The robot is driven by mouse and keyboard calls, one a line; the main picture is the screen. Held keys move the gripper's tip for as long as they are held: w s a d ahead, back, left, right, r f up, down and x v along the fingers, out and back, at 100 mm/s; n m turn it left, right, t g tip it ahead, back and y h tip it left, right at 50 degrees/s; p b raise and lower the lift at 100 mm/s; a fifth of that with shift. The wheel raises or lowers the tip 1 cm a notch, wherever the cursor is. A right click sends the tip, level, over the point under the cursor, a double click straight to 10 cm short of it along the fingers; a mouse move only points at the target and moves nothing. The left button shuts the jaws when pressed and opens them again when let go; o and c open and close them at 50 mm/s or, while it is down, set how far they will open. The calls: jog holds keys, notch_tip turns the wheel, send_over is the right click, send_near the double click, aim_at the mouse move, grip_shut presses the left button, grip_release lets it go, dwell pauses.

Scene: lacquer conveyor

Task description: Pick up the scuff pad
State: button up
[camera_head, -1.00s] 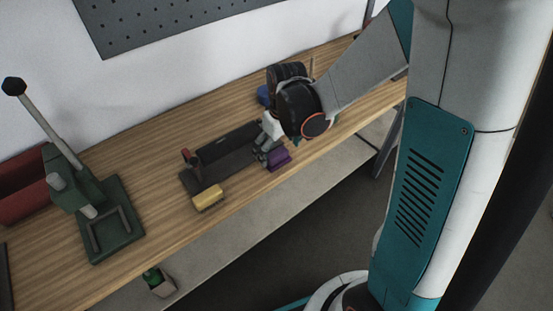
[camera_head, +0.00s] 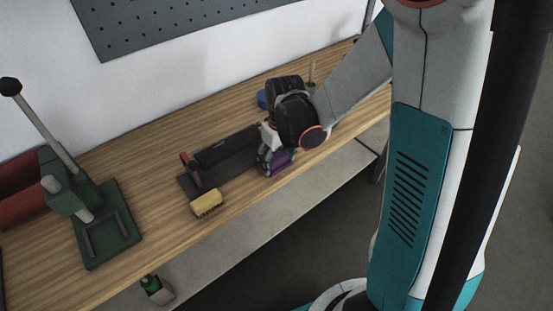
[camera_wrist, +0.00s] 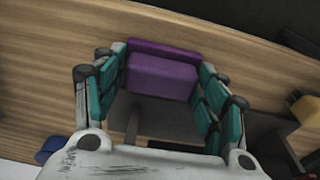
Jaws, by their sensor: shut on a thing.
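The scuff pad, which I take to be the purple block (camera_head: 281,164), is at the front edge of the wooden bench, right of the dark tray. In the wrist view the purple pad (camera_wrist: 162,77) lies between my teal fingers, with a wider purple part behind it. My gripper (camera_head: 272,162) is shut on the pad from both sides, at about bench height. I cannot tell whether the pad is still touching the bench. The fingers and wrist hide part of it in the head view.
The dark tray (camera_head: 228,167) is left of my gripper, with a yellow block (camera_head: 207,203) in front of it. A blue item (camera_head: 262,98) lies behind my wrist. A green lever press (camera_head: 107,238) and red bin (camera_head: 18,184) stand at the left. The bench between is clear.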

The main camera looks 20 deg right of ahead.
aim_at(277, 157)
notch_tip(277, 157, up, 20)
jog(key=p, duration=0.6)
jog(key=shift+p, duration=0.3)
jog(key=shift+s, duration=0.1)
